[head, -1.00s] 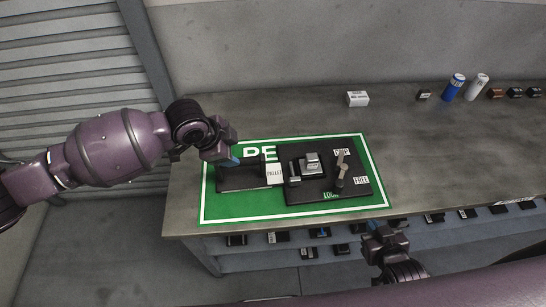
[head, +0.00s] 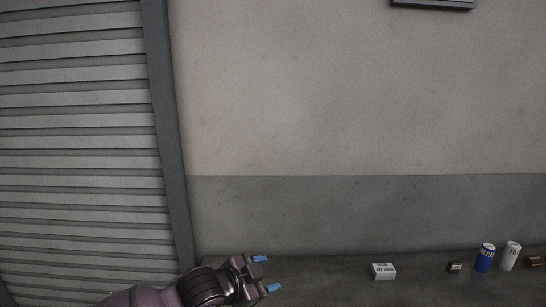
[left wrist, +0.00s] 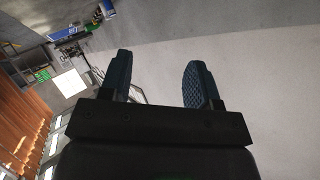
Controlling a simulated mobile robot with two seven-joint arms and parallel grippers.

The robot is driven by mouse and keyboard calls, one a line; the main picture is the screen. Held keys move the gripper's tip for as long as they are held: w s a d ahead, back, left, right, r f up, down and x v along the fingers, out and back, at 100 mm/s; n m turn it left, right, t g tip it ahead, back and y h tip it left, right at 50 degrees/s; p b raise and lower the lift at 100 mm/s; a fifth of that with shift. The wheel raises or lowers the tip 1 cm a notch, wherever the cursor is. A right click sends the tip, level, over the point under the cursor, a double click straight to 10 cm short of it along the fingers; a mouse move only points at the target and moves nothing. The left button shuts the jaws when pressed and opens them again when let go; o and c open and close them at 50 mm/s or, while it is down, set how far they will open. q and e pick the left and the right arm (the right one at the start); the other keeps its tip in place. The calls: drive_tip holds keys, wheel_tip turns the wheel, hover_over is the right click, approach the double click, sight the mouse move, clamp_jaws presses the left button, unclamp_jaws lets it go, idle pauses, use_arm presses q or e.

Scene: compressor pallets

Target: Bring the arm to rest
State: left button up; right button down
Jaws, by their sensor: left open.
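My left gripper (head: 268,274) is at the bottom of the head view, in front of the back of the worktop. Its two blue-tipped fingers are apart with nothing between them. In the left wrist view the open fingers (left wrist: 160,78) show against a plain grey surface, also empty. My right gripper is outside both current views. The green mat and the pallet are also out of view now.
On the worktop (head: 325,285) stand a white box (head: 383,271), a small dark box (head: 455,267), a blue can (head: 485,258), a white can (head: 510,256) and a brown box (head: 535,262).

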use_arm(q)
drive_tip(key=s+a+f+n+t+y, duration=0.3)
drive_tip(key=s+a+f+n, duration=0.15)
drive_tip(key=a, duration=0.35)
drive_tip(key=s+a+f+n+t+y, duration=0.25)
drive_tip(key=a+f+n, duration=0.35)
drive_tip(key=a, duration=0.3)
drive_tip(key=s+a+f+n+g+y, duration=0.1)
drive_tip(key=s+a+f+n+y, duration=0.1)
drive_tip(key=s+a+f, duration=0.2)
drive_tip(key=s+a+f+n+g+y+b, duration=0.1)
drive_tip(key=s+a+f, duration=0.3)
drive_tip(key=s+f, duration=0.6)
drive_tip(key=s+n+g+y, duration=0.1)
drive_tip(key=s, duration=0.3)
drive_tip(key=shift+a, duration=0.4)
drive_tip(key=shift+f, duration=0.1)
